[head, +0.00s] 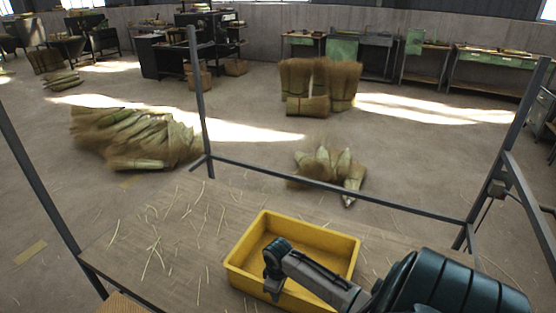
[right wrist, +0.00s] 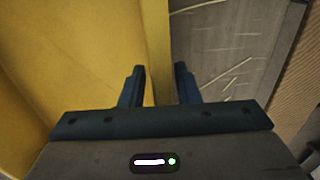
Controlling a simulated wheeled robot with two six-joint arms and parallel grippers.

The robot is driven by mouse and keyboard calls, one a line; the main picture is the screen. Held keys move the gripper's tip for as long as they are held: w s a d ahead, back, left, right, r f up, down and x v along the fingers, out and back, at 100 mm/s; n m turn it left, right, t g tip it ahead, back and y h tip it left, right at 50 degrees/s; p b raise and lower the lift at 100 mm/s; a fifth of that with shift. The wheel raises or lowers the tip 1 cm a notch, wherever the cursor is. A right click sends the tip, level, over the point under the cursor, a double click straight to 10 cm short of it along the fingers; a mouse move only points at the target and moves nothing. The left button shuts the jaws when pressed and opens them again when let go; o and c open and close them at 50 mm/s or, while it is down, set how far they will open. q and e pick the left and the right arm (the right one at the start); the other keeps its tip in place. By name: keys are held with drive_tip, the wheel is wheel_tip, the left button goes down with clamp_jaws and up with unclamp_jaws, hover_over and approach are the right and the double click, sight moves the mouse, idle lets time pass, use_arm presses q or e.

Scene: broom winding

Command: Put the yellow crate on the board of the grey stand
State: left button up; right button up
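The yellow crate (head: 335,240) is upright and empty at the front of the head view. It appears to rest on the straw-strewn board (head: 160,235) of the grey stand (head: 340,188), towards its right side. My right gripper (head: 273,288) points down at the crate's near wall; its fingertips are hidden in the head view. In the right wrist view my right gripper (right wrist: 160,82) is open, its fingers on either side of the crate's wall (right wrist: 157,45), with gaps visible. The board (right wrist: 212,60) shows outside that wall. My left gripper is not in view.
Grey uprights rise at the stand's corners, with a rail along its far side. Broom bundles (head: 140,140) lie on the floor beyond, with more (head: 330,170) just past the rail and others (head: 320,85) standing farther back. The board's left part holds only loose straw.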

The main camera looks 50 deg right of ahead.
drive_tip(key=shift+r, duration=0.1)
wheel_tip(320, 180, up, 12)
drive_tip(key=shift+f+b, duration=0.1)
drive_tip(key=shift+b, duration=0.45)
idle(0.3)
